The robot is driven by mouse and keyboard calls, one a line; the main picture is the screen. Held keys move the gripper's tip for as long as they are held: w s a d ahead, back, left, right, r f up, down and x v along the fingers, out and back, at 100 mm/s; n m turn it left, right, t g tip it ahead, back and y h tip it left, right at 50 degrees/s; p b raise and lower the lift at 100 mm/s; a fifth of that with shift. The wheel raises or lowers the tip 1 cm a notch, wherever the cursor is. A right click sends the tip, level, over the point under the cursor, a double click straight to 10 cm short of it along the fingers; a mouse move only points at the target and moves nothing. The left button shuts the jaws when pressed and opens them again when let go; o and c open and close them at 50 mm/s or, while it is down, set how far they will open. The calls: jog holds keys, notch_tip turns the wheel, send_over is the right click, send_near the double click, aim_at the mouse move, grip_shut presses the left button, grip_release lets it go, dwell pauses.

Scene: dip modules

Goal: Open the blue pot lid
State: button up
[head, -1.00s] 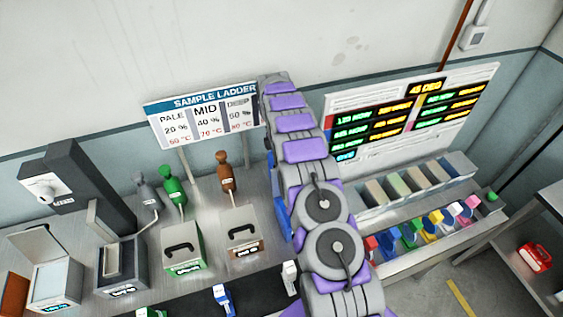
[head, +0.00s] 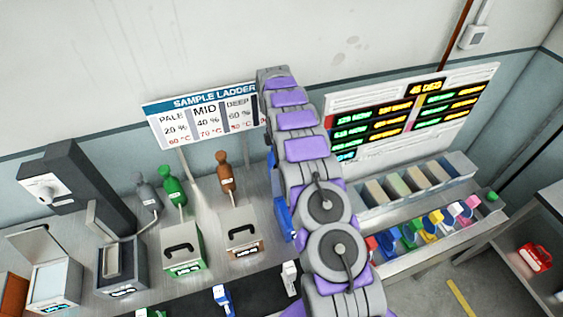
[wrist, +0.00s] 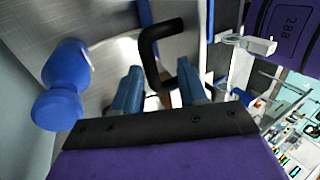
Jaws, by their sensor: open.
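In the wrist view my gripper (wrist: 160,78) is open. Its two blue-grey fingers stand apart, with the lower end of a black looped handle (wrist: 152,48) showing between them. The handle sits on a pale metal lid (wrist: 180,45) with blue edges on both sides. I cannot tell whether the fingers touch the handle. In the head view my arm hides the gripper and most of the blue pot (head: 283,218); only a blue strip shows left of the arm.
A blue bottle (wrist: 66,78) stands left of my gripper in the wrist view. In the head view, a green pot (head: 183,250) and a brown-labelled pot (head: 243,235) with black handles stand left of my arm. A rack of coloured pieces (head: 425,228) is at right.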

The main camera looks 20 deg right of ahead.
jog(key=shift+r, duration=0.65)
jog(key=shift+s+a+f, duration=0.1)
jog(key=shift+s, duration=0.6)
jog(key=s, duration=0.4)
jog(key=shift+s+a, duration=0.2)
jog(key=shift+s, duration=0.35)
jog(key=s+a+r, duration=0.1)
jog(key=s, duration=0.8)
jog(key=shift+s+a+r, duration=0.15)
jog(key=shift+a+r, duration=0.05)
jog(key=shift+a, duration=0.2)
